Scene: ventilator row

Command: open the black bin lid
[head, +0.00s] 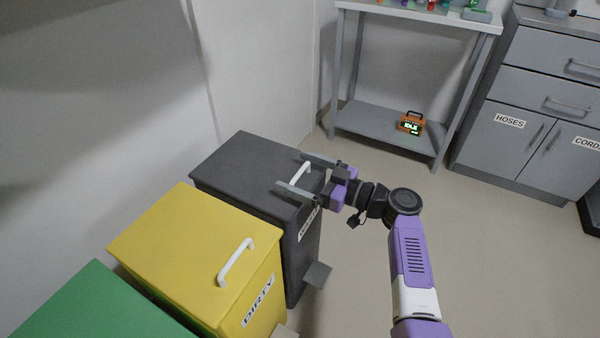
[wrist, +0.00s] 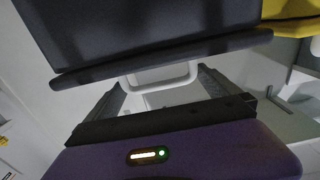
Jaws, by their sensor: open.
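The black bin (head: 300,255) stands against the wall, and its lid (head: 235,165) is down. A white handle (head: 300,173) sits on the lid near its front edge. My gripper (head: 297,174) is open at the front of the lid, with one finger on each side of the handle in the head view. In the wrist view the lid (wrist: 150,30) fills the top, and the white handle (wrist: 160,80) lies between the two spread fingers of my gripper (wrist: 160,90). I cannot tell whether the fingers touch the handle or lid.
A yellow bin (head: 190,250) labelled DIRTY and a green bin (head: 95,305) stand left of the black bin. Grey cabinets (head: 525,100) stand at the right. The floor between is clear.

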